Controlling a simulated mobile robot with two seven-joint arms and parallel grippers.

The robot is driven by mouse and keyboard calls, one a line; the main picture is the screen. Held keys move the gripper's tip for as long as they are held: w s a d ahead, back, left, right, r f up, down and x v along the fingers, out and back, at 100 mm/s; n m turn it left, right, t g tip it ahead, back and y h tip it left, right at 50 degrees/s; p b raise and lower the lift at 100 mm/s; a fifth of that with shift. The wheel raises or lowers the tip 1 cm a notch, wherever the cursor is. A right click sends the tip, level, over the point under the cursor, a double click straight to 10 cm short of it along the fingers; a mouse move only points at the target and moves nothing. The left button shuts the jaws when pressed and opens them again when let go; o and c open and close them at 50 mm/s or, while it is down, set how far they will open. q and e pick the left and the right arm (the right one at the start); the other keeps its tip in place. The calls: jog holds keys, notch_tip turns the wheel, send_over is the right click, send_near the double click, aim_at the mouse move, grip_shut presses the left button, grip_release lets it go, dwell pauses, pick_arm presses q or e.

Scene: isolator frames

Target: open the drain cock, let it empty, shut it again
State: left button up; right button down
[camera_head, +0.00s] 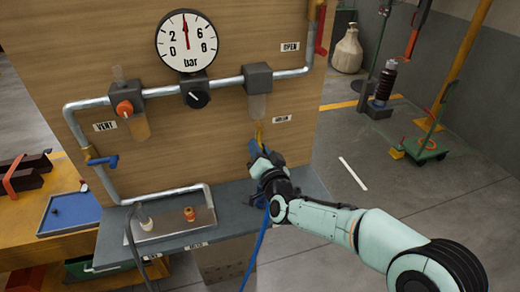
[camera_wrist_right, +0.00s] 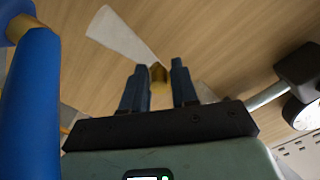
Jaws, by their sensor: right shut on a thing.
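The filter bowl (camera_head: 258,105) hangs under a dark grey block (camera_head: 257,76) on the wooden panel, and looks pale and empty. Below it is the brass drain cock (camera_head: 259,133). My right gripper (camera_head: 259,148) is at the cock, coming from below. In the right wrist view the brass cock (camera_wrist_right: 158,74) sits between my two dark fingers (camera_wrist_right: 159,85), which are shut on it. Whether the cock is turned open or shut cannot be told. My left gripper is not in view.
The gauge (camera_head: 187,40) needle points nearly straight up. An orange vent knob (camera_head: 124,109) and black knob (camera_head: 196,96) are on the pipe to the left. A blue thing with a brass end (camera_wrist_right: 30,90) stands close on the left in the wrist view. A grey shelf (camera_head: 235,205) lies below.

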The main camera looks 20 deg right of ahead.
jog(key=shift+d+r, duration=0.25)
jog(key=shift+d, duration=0.35)
dwell(0.4)
jog(key=c, duration=1.1)
grip_release()
jog(key=shift+d, duration=0.1)
jog(key=shift+o, duration=0.2)
jog(key=shift+a+f, duration=0.1)
jog(key=shift+a, duration=0.15)
jog(key=shift+s, duration=0.3)
jog(key=s+b, duration=0.1)
jog(key=s, duration=1.1)
jog(key=shift+s+d+b, duration=0.2)
jog(key=shift+s+b, duration=0.15)
jog(key=shift+s, duration=0.05)
